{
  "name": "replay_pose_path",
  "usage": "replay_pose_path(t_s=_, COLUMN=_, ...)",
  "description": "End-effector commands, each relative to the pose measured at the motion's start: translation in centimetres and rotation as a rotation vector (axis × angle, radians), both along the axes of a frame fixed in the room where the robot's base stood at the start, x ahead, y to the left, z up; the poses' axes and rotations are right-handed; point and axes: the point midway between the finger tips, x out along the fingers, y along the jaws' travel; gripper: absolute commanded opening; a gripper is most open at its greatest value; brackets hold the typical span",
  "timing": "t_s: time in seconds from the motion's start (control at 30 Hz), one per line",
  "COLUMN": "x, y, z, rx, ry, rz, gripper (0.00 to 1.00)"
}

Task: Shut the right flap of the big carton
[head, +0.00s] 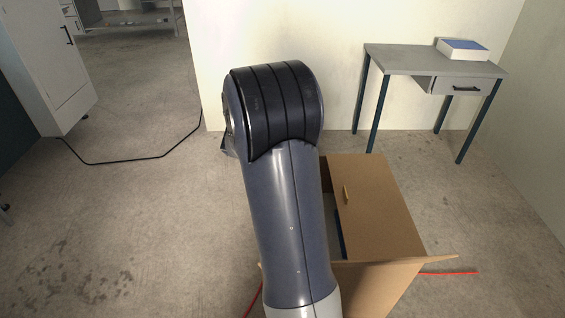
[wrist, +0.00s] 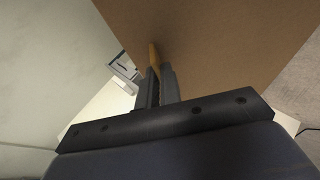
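The big carton (head: 382,287) stands on the floor, lower right of centre in the head view, partly hidden behind my arm. A broad brown flap (head: 385,205) with a small tan tab (head: 346,193) shows on its right side. My gripper is hidden behind my arm in the head view. In the wrist view my gripper (wrist: 160,75) has its fingers close together around a tan tab (wrist: 153,52) at a large brown carton panel (wrist: 215,40). I cannot tell from the views which flap that panel is.
A grey desk (head: 405,62) with a white and blue box (head: 462,49) stands at the back right. A white cabinet (head: 55,60) is at the left. A black cable (head: 130,161) lies on the floor.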

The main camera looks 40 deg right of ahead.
Motion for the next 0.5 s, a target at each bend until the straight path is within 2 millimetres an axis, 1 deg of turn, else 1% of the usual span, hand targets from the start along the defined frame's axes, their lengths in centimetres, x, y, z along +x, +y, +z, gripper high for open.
replay_pose_path(t_s=0.03, x=-0.7, y=-0.8, z=-0.7, rx=0.034, ry=-0.030, rz=-0.008, gripper=0.00)
replay_pose_path(t_s=0.2, x=-2.3, y=-2.9, z=-2.6, rx=0.163, ry=-0.126, rz=-0.009, gripper=0.00)
replay_pose_path(t_s=0.3, x=-3.1, y=-4.0, z=-3.8, rx=0.237, ry=-0.180, rz=-0.010, gripper=0.00)
replay_pose_path(t_s=0.5, x=-4.1, y=-5.3, z=-6.0, rx=0.351, ry=-0.266, rz=-0.007, gripper=0.00)
